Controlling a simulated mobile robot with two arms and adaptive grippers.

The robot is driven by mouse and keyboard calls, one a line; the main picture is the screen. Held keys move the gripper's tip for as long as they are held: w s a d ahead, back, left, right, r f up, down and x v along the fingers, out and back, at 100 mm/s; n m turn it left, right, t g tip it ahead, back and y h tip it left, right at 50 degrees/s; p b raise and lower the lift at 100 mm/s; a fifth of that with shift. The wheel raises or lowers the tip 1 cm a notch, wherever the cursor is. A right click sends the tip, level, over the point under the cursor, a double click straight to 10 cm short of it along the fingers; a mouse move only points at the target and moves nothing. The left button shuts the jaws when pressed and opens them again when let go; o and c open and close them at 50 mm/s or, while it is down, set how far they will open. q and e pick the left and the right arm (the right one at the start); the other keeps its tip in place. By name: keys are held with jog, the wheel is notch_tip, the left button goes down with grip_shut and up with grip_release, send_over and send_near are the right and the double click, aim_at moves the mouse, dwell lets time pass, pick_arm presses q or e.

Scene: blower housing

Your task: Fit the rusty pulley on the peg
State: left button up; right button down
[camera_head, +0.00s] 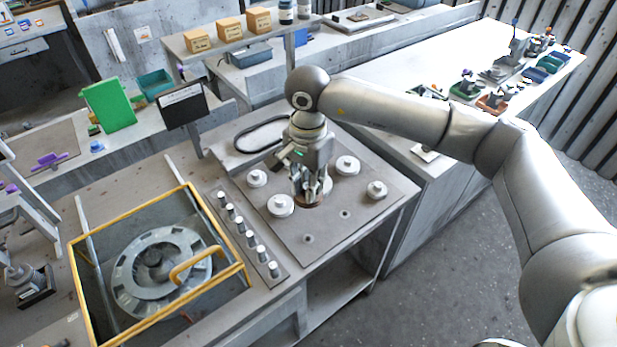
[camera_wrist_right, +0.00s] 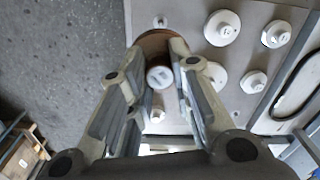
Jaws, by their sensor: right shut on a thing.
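My right gripper (camera_head: 312,192) points down over the grey plate (camera_head: 275,232) and is shut on the rusty pulley (camera_head: 311,204). In the right wrist view the pulley's brown rim (camera_wrist_right: 153,40) and a grey round hub (camera_wrist_right: 159,76) show between the fingers (camera_wrist_right: 160,62). The pulley is low, at or just above the plate; I cannot tell whether it touches or surrounds a peg, as the gripper hides its underside. Two short bare pegs stand on the plate, one nearer the front (camera_head: 308,239) and one to the right (camera_head: 345,214). My left gripper is not in view.
Several pale pulleys sit on the plate, close around the gripper: left (camera_head: 257,178), front left (camera_head: 280,205), behind right (camera_head: 347,166) and right (camera_head: 377,189). A strip (camera_head: 239,232) of metal cylinders and a yellow-edged bin (camera_head: 76,268) lie left.

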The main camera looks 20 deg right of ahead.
notch_tip(320, 180, down, 14)
jog(key=b, duration=0.5)
jog(key=shift+f, duration=0.15)
jog(key=shift+w+f+b, duration=0.1)
jog(key=shift+f+b, duration=0.3)
jog(key=shift+b, duration=0.35)
jog(key=shift+f+b, duration=0.1)
jog(key=shift+b, duration=0.35)
jog(key=shift+f+b, duration=0.1)
jog(key=shift+b, duration=0.35)
dwell(0.4)
jog(key=shift+f, duration=0.15)
